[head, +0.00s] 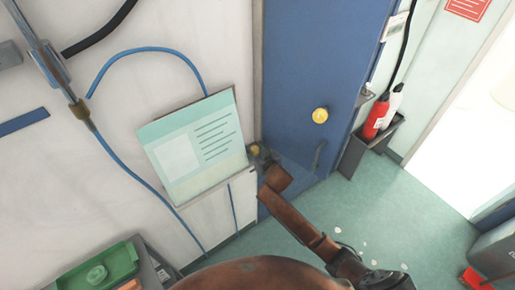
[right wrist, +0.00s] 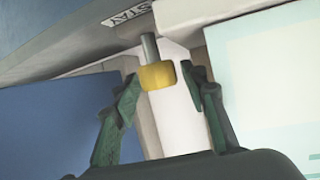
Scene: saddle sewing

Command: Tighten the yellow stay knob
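The yellow stay knob (right wrist: 157,76) sits on a short grey shaft in the right wrist view, under a plate whose label partly reads "STAY". My right gripper (right wrist: 161,72) is open, with one dark green finger on each side of the knob. A gap shows at the right finger; the left fingertip is very close to the knob, and I cannot tell if it touches. In the head view, a small yellow spot (head: 254,150) shows beside my right gripper (head: 262,156), which is small and partly hidden by its arm. My left gripper is not in view.
A blue door (head: 300,60) carries a round yellow knob (head: 320,115). A pale green placard (head: 193,147) is left of my right gripper. A red fire extinguisher (head: 376,118) stands at right. A green tray (head: 100,270) is at lower left. The green floor (head: 425,215) is mostly clear.

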